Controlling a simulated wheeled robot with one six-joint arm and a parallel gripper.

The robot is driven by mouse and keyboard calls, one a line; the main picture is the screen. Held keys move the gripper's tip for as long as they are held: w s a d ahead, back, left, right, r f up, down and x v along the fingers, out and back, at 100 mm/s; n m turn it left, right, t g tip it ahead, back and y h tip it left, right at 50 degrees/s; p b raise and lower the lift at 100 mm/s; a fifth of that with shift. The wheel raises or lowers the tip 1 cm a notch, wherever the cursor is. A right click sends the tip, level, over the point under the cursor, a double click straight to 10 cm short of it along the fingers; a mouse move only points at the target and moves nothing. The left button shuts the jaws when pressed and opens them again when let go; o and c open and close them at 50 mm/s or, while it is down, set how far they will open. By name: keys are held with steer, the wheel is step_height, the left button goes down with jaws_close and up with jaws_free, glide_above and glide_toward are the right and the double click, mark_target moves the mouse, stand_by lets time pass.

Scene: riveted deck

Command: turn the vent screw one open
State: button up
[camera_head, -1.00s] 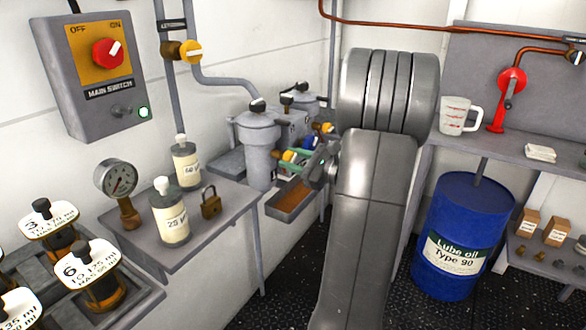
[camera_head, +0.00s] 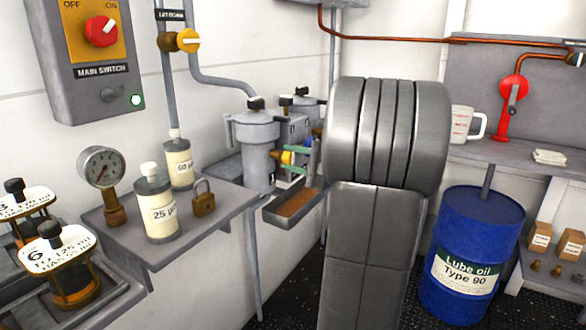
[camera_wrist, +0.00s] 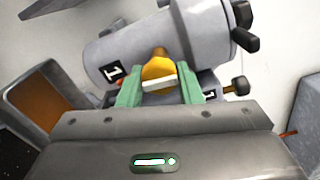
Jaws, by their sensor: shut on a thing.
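My gripper (camera_wrist: 159,92) is shut on a yellow knob (camera_wrist: 158,66) with a white bar across its face. Its green fingers lie on either side of the knob in the wrist view. A grey canister (camera_wrist: 135,55) with a "1" plate is right behind the knob. A smaller "1" plate sits to the right, near a small brown knob (camera_wrist: 237,87). I cannot tell which part bears the name vent screw one. In the head view, the canister (camera_head: 258,140) stands left of my arm, and the yellow knob (camera_head: 288,157) shows partly; my wrist is mostly hidden.
A tray with brown contents (camera_head: 291,203) sits below the canister. A shelf (camera_head: 215,222) at left carries two labelled bottles, a gauge (camera_head: 101,168) and a padlock (camera_head: 203,198). A blue oil drum (camera_head: 468,245) stands right of my arm. A grey bench (camera_head: 505,160) holds a jug.

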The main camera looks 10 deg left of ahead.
steer(key=shift+n+b, duration=0.4)
steer(key=shift+n, duration=0.2)
steer(key=shift+f, duration=0.1)
steer(key=o, duration=1)
steer(key=p+v, duration=0.2)
steer(key=v, duration=1.2)
steer(key=shift+p, duration=0.35)
steer(key=shift+a, duration=0.1)
steer(key=b+x, duration=0.2)
steer(key=x, duration=1.1)
steer(key=shift+w+a+b, duration=0.15)
steer(key=shift+a+b, duration=0.2)
steer(key=shift+d, duration=0.1)
